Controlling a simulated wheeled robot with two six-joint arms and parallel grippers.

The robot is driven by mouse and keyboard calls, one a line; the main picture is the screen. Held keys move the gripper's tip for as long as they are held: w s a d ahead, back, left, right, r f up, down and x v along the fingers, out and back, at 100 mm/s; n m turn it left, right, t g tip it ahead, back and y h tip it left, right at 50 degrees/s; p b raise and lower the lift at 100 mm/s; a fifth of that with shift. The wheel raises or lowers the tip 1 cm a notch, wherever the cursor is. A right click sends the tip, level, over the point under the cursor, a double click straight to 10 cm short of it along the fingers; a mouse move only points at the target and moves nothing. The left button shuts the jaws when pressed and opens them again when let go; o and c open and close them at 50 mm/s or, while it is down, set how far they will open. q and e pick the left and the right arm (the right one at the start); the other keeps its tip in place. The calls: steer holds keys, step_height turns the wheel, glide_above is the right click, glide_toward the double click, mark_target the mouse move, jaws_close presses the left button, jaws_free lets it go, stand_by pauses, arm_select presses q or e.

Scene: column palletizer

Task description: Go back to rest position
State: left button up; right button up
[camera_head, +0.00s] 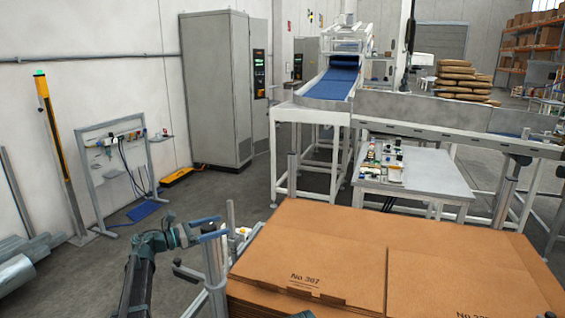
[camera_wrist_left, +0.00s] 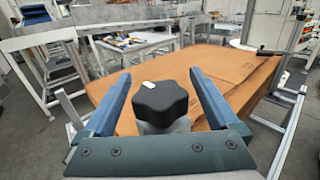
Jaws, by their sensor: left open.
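My left gripper (camera_head: 213,228) is at the end of the arm that comes in from the lower left, beside a grey metal stand at the left edge of the stacked brown cardboard (camera_head: 310,255). In the left wrist view its two blue fingers (camera_wrist_left: 158,76) are spread wide. A black lobed knob (camera_wrist_left: 161,99) on a grey post shows between the fingers, with visible space on both sides. It is not gripped. The brown cardboard (camera_wrist_left: 215,92) lies beyond the fingers.
The grey stand (camera_head: 216,265) is close to my left gripper. A small work table (camera_head: 430,170) with tools and a conveyor (camera_head: 333,84) are behind the cardboard. A grey cabinet (camera_head: 213,95) and a tool rack (camera_head: 115,160) stand at left.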

arm_select(q)
steer(key=shift+a, duration=0.1)
